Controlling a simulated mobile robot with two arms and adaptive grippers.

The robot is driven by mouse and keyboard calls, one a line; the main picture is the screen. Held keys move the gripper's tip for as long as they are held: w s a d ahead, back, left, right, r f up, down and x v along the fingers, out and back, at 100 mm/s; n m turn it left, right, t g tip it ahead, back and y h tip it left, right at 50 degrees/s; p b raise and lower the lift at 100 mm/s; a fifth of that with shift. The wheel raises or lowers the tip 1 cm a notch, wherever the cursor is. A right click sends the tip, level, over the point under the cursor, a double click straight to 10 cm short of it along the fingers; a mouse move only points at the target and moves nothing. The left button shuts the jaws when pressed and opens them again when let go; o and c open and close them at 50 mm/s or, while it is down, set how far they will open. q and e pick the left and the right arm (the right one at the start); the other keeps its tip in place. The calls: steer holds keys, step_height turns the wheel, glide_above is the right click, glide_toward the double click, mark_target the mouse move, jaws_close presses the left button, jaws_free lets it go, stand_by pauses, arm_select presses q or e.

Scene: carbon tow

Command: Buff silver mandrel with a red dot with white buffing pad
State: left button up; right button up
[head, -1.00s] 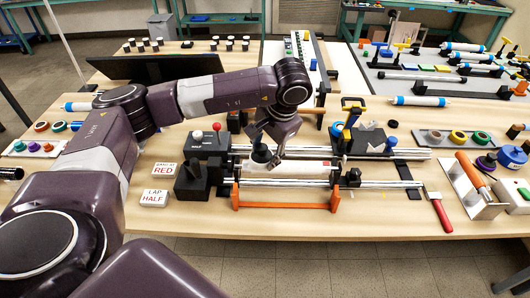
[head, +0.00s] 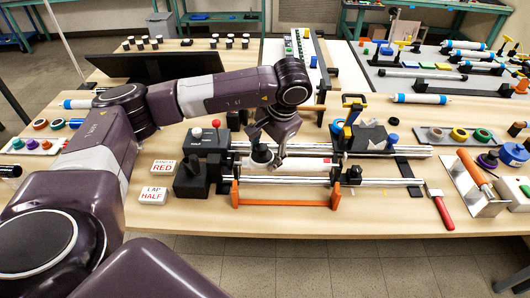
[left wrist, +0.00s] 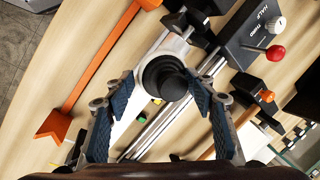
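A pale cylinder (head: 305,164), apparently the mandrel, lies level in the winding rig, between the dark block at left and the support at right. A red mark is faint near its right end. My left gripper (head: 268,158) is over the cylinder's left part, with its fingers around a dark round knob. In the left wrist view, the fingers (left wrist: 163,88) flank this black knob (left wrist: 165,76) closely on both sides, and white shows around its base. The knob appears to be the handle of the white buffing pad. Whether the pad touches the cylinder is hidden. My right gripper is not visible.
An orange rail (head: 285,203) runs along the rig's front. A control box with a red-topped lever (head: 216,123) stands behind left. Signs reading RED (head: 163,167) and LAP HALF (head: 153,195) lie left. A red-handled tool (head: 441,212) lies at right.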

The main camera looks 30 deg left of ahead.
arm_select(q)
steer(key=shift+r, duration=0.35)
stand_by(0.4)
steer(key=shift+c, duration=0.3)
steer(key=c, duration=1.2)
